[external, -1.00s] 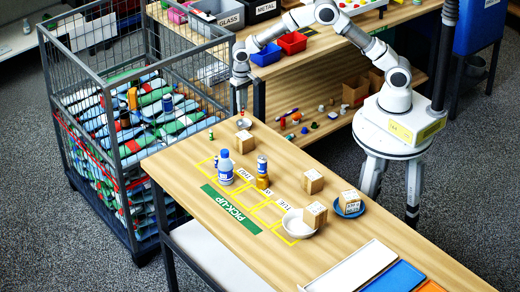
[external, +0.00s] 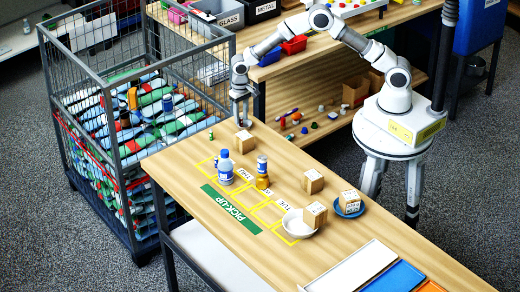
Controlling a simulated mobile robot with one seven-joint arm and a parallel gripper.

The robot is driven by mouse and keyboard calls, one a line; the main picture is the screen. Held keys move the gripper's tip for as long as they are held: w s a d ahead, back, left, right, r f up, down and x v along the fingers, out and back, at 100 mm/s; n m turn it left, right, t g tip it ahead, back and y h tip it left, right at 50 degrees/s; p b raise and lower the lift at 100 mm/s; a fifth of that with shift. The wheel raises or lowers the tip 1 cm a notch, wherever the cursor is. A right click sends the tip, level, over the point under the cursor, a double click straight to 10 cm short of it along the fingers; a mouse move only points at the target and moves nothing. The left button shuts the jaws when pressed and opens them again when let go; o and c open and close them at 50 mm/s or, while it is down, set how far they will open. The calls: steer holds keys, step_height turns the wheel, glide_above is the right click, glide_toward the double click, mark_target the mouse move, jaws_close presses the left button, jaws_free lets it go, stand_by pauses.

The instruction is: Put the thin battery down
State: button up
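My gripper (external: 240,121) points down over the far left end of the wooden table (external: 330,240), close to a small cardboard box (external: 243,142). At this size I cannot tell whether its fingers are open or shut, or whether they hold anything. I cannot make out the thin battery for certain; it may be hidden at the fingers. A very small green item (external: 211,135) lies near the table's far left edge, too small to identify.
Yellow outlined slots by a green PICK-UP label (external: 230,209) hold a blue-and-white bottle (external: 225,172) and an amber bottle (external: 262,181). A wire cage (external: 130,140) stands left; shelves are behind.

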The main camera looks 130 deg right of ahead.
mark_target(241, 116)
steer(key=shift+o, duration=0.3)
steer(key=shift+r, duration=0.1)
step_height(241, 116, up, 12)
steer(key=shift+p, duration=0.3)
steer(key=shift+r, duration=0.1)
stand_by(0.4)
